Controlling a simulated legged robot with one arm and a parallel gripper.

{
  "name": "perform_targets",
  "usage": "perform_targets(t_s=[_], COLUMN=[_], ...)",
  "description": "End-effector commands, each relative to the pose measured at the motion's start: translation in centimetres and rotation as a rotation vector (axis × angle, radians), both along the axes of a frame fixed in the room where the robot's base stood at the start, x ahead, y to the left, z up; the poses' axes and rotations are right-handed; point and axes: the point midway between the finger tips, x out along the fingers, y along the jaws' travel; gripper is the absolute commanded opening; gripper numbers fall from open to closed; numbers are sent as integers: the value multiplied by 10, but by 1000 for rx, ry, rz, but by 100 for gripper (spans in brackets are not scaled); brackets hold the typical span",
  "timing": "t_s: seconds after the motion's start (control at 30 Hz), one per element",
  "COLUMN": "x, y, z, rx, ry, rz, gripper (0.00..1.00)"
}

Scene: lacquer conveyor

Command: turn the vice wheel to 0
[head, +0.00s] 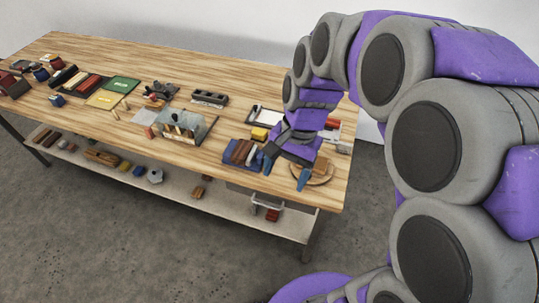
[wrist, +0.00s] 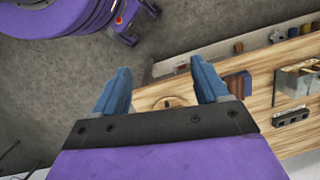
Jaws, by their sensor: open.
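A round wooden disc (head: 322,175), which may be the vice wheel, lies near the right front corner of the workbench. My gripper (head: 286,170) is over this corner, just left of the disc and partly covering it. Its two blue fingers are spread apart with nothing between them. In the wrist view the disc (wrist: 160,101) shows beyond the palm, between the fingers (wrist: 160,70), with a small dark piece at its middle. Its lower part is hidden there. I cannot make out any numbers or pointer, nor tell whether a finger touches it.
The wooden workbench (head: 225,75) holds a blue tray with brown blocks (head: 240,152) left of my gripper, a yellow block (head: 260,134) behind it, and a tool rack (head: 183,130). A lower shelf (head: 225,203) carries small parts. The floor in front is clear.

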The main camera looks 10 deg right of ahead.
Motion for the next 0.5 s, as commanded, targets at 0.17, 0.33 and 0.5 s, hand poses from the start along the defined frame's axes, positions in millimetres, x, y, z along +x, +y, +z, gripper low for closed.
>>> perform_targets(t_s=[0.17, 0.33, 0.5], x=[63, 118, 171], y=[-3, -10, -27], z=[-13, -32, -57], rx=[39, 66, 89], ry=[44, 101, 165], rz=[-249, -496, -752], gripper=[74, 74, 74])
